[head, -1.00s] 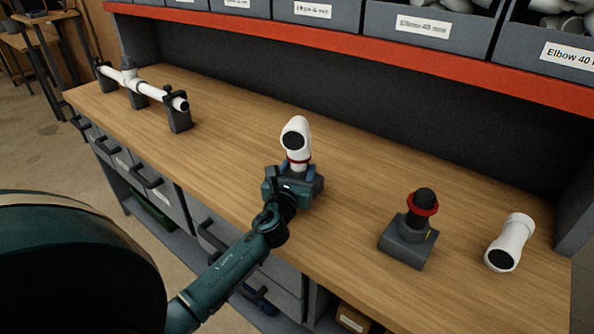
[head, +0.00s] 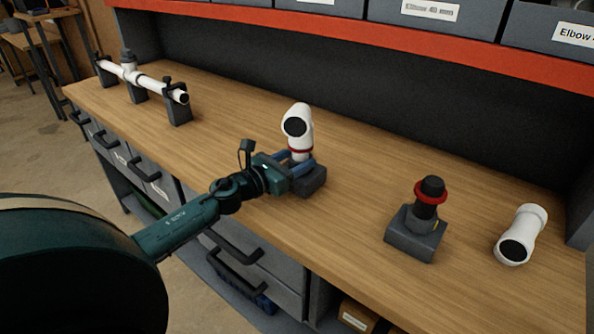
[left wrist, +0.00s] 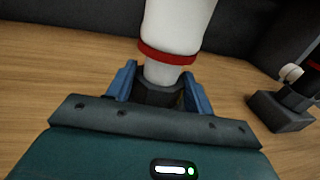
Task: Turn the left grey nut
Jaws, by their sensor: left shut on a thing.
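A white elbow fitting (head: 297,122) with a red ring stands upright on a dark grey block (head: 313,182) in the middle of the bench. In the left wrist view, a dark grey hexagonal nut (left wrist: 158,94) sits right under the elbow's white pipe (left wrist: 178,28). My left gripper (head: 294,164) comes in from the left at the foot of the elbow. Its blue fingers are shut on this nut, one on each side, as the left wrist view (left wrist: 160,88) shows. The nut is mostly hidden in the head view. My right gripper is not in view.
To the right stands another grey block (head: 416,236) with a black post and red ring (head: 431,193). A loose white elbow (head: 521,235) lies beside it. A white pipe (head: 155,85) rests on dark stands at the far left. A red-edged shelf (head: 400,36) with bins overhangs the back.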

